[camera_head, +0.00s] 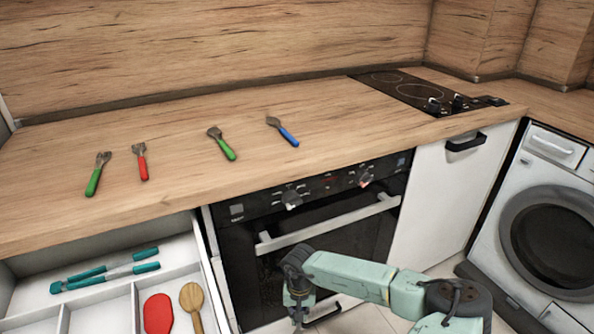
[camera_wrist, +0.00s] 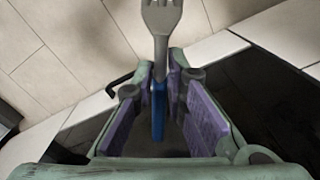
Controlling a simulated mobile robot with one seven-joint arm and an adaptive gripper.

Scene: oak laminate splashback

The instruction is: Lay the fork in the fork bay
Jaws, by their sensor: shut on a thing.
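A fork with a grey head and blue handle (camera_wrist: 158,110) is held between the purple pads of my gripper (camera_wrist: 165,112) in the wrist view, tines toward the top of the picture. In the head view my gripper (camera_head: 298,305) hangs low in front of the oven, right of the open drawer and apart from it; the held fork cannot be made out there. The open drawer (camera_head: 205,262) at lower left has white dividers. Its front bays are partly cut off by the frame edge, and I cannot tell which one is the fork bay.
Two teal-handled utensils (camera_head: 105,277) lie in the drawer's back compartment. A red spoon-like piece (camera_head: 158,313) and a wooden spoon (camera_head: 192,305) lie in front. A green fork (camera_head: 97,174), red fork (camera_head: 140,162), green spoon (camera_head: 222,143) and blue spoon (camera_head: 283,131) lie on the counter.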

